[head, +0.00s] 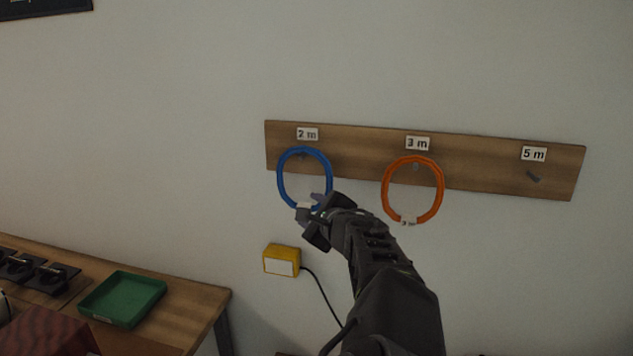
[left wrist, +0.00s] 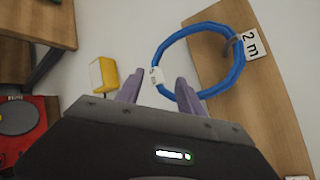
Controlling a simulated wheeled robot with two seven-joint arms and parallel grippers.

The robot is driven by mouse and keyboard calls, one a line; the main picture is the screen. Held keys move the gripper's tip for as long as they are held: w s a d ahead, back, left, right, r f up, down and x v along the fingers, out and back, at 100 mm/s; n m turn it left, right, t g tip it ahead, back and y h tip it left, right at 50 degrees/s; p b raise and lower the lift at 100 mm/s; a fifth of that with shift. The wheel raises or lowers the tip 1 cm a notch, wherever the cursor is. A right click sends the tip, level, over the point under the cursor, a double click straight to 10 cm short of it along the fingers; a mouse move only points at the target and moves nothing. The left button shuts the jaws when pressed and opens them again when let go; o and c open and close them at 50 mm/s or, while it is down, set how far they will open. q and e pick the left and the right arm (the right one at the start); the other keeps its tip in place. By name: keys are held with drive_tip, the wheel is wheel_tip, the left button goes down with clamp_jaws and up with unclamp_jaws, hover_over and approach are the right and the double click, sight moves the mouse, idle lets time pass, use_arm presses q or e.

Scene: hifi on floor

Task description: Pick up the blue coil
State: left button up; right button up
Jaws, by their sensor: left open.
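The blue coil (head: 280,180) hangs from a peg under the "2 m" label on a wooden wall board. A white tag sits at its lower edge. My left gripper (head: 309,208) is at the bottom of the coil, with its fingers apart. In the left wrist view, the blue coil (left wrist: 238,62) is ahead of the fingers, and its tagged lower part lies between the two fingertips (left wrist: 160,88). I cannot tell whether the fingers touch it. My right gripper is not in view.
An orange coil (head: 384,190) hangs under "3 m" on the wooden board (head: 480,172), right of my arm. The "5 m" peg (head: 533,177) is empty. A yellow box (head: 281,261) with a cable is below the blue coil. A green tray (head: 123,299) sits on the table at lower left.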

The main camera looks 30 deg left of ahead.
sight(297, 204)
use_arm(q)
drive_tip(key=x, duration=0.2)
drive_tip(key=shift+w+a+f, duration=0.1)
drive_tip(key=shift+a+f, duration=0.1)
drive_tip(key=shift+a, duration=0.05)
idle(0.3)
drive_tip(key=p+x, duration=0.2)
drive_tip(key=x, duration=0.2)
drive_tip(key=shift+w+a+f, duration=0.1)
drive_tip(key=shift+w+a, duration=0.05)
drive_tip(key=shift+a, duration=0.2)
drive_tip(key=shift+w+a+f, duration=0.1)
drive_tip(key=shift+w+a, duration=0.1)
drive_tip(key=shift+c, duration=0.6)
drive_tip(key=shift+s, duration=0.1)
clamp_jaws()
